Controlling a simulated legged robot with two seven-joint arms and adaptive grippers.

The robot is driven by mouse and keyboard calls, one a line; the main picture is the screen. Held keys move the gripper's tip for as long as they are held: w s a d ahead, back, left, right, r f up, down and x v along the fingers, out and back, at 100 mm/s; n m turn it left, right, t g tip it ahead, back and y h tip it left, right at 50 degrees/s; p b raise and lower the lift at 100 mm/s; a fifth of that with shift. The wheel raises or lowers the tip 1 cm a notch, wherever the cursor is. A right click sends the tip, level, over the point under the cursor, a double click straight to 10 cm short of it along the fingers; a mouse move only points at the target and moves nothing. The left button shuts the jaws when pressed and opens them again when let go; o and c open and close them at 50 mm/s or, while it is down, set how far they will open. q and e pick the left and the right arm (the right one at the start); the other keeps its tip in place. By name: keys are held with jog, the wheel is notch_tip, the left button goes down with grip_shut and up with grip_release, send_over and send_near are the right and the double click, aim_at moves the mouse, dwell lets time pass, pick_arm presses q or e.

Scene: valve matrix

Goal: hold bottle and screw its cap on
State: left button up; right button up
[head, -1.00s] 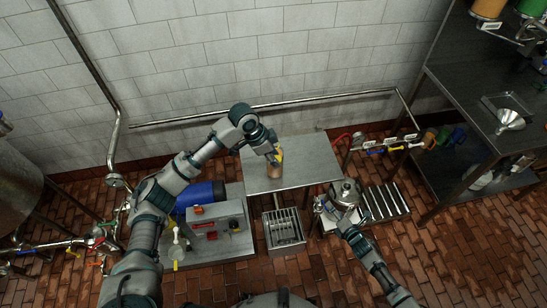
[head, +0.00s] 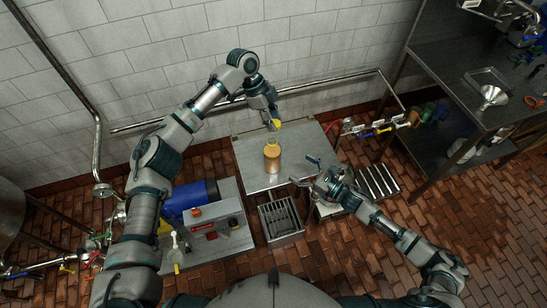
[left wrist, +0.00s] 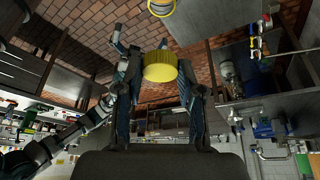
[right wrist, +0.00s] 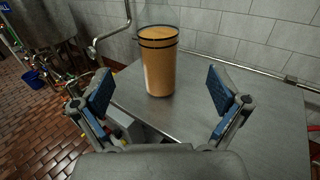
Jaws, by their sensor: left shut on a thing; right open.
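The bottle (head: 272,160), clear with orange-brown contents, stands upright on the steel table. It also shows in the right wrist view (right wrist: 160,70), with dark bands near its top. My left gripper (head: 271,122) is shut on a yellow cap (head: 276,125), apart from the bottle and on the far side of its top in the head view. The cap shows between the fingers in the left wrist view (left wrist: 160,66). My right gripper (head: 303,171) is open at the table's right side. In the right wrist view, the bottle stands beyond and between its spread fingers (right wrist: 160,95), not touched.
The steel table (head: 248,178) is otherwise bare. A grey machine with a blue motor (head: 190,197) stands left, and a slotted steel box (head: 281,219) stands in front. Pipes with valves (head: 375,130) and a dark shelf unit (head: 450,110) are on the right.

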aim_at(272, 150)
pick_arm(q)
jog(key=shift+w+a+f, duration=0.1)
jog(key=shift+w+a, duration=0.05)
jog(key=shift+a, duration=0.65)
pick_arm(e)
jog(key=x, duration=1.2)
jog(key=shift+s+a, duration=0.2)
jog(key=shift+s, duration=0.05)
pick_arm(q)
jog(key=shift+d, duration=0.2)
pick_arm(e)
jog(key=shift+w+a, duration=0.1)
jog(key=shift+w, duration=0.1)
pick_arm(q)
jog(key=shift+d, duration=0.55)
pick_arm(e)
jog(key=shift+w+d, duration=0.2)
jog(key=shift+d, duration=0.1)
pick_arm(q)
jog(key=shift+a, duration=0.1)
pick_arm(e)
jog(key=shift+c, duration=0.3)
